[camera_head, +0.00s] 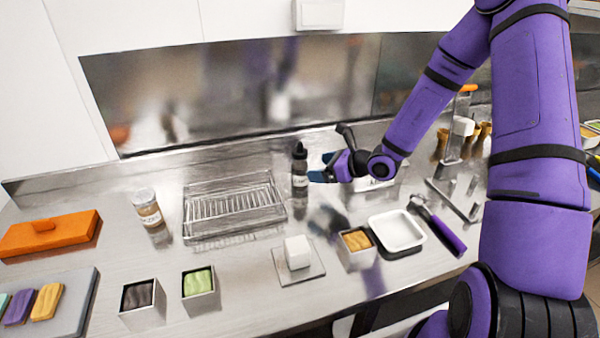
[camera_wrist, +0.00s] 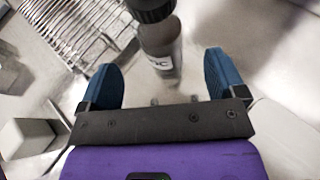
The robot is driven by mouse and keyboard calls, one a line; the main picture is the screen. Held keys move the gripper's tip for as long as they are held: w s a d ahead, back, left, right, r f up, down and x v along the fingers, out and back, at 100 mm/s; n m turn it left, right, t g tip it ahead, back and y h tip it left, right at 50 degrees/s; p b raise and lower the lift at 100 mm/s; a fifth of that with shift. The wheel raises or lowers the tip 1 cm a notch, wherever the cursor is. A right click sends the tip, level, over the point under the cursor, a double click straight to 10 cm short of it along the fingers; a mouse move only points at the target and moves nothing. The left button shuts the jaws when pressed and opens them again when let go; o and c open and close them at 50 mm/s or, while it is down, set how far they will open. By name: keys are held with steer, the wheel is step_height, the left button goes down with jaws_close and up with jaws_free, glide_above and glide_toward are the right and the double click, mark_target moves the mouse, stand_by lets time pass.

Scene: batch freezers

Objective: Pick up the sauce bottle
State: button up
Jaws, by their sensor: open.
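The sauce bottle (camera_head: 300,172) stands upright on the steel counter, dark with a black cap and a pale label. It stands to the right of the wire rack. In the wrist view the bottle (camera_wrist: 160,45) is ahead of my gripper (camera_wrist: 164,82), roughly between the lines of its two blue fingers. My gripper (camera_head: 322,168) is open and empty, just right of the bottle in the head view. I cannot tell whether a fingertip touches the bottle.
The wire rack (camera_head: 232,207) lies left of the bottle, with a labelled jar (camera_head: 147,207) beyond it. In front are a white block (camera_head: 297,252), a tub of orange food (camera_head: 357,241) and a white tray (camera_head: 397,232). A steel backsplash (camera_head: 240,95) rises behind.

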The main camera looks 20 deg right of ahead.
mark_target(301, 142)
steer(key=shift+x, duration=3.7)
steer(key=shift+w+r, duration=0.1)
steer(key=shift+r, duration=0.15)
steer(key=c, duration=1)
steer(key=shift+r, duration=0.15)
step_height(301, 142, up, 10)
steer(key=shift+f, duration=0.15)
steer(key=o, duration=0.4)
steer(key=c, duration=0.4)
